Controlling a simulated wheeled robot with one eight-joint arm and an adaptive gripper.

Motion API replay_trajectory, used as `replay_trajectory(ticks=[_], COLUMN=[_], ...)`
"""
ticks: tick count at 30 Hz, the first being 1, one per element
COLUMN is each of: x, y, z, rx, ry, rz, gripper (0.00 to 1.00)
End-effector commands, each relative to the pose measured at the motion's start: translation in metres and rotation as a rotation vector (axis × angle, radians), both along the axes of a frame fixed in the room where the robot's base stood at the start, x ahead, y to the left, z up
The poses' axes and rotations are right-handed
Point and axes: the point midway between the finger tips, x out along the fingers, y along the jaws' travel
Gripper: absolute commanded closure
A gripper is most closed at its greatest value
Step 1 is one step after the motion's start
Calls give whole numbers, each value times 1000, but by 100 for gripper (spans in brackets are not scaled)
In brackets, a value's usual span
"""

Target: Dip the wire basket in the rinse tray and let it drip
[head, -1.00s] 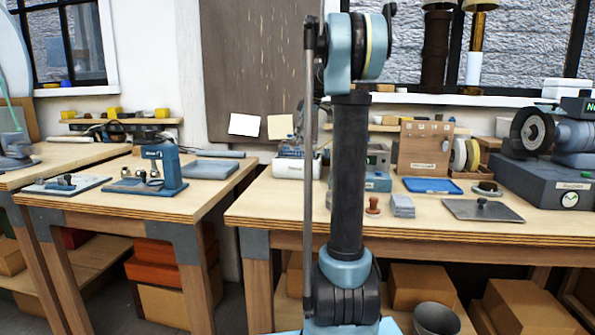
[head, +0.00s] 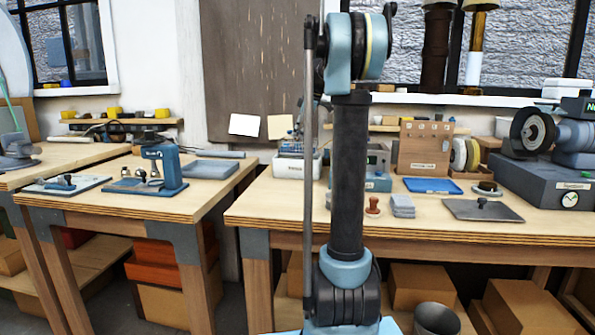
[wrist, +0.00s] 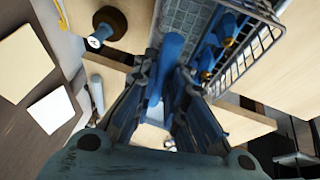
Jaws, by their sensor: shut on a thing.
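The wire basket (wrist: 262,42) is at the top right of the wrist view, a grey mesh with several blue, brass-tipped pieces (wrist: 212,52) in it. My gripper (wrist: 163,72) is shut on the basket's blue handle (wrist: 156,90). In the head view the gripper and most of the basket are hidden behind my arm. A shallow blue tray (head: 432,185) lies on the right bench; I cannot tell whether it is the rinse tray.
A white labelled unit (head: 295,167) stands on the right bench, partly behind my arm. Grey blocks (head: 402,206), a wooden stamp (head: 373,205), a dark plate (head: 484,209) and a grinder (head: 550,140) are to the right. A blue press (head: 163,168) stands on the left bench.

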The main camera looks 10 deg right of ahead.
Motion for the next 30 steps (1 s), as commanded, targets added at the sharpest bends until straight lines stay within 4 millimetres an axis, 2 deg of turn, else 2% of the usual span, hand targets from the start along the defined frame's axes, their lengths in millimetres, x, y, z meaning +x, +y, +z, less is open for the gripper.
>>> replay_trajectory(ticks=[8, 22, 30], x=[0, 0, 0], y=[0, 0, 0], z=[3, 37, 40], rx=[0, 0, 0], ry=[0, 0, 0], rz=[0, 0, 0], gripper=[100, 100, 100])
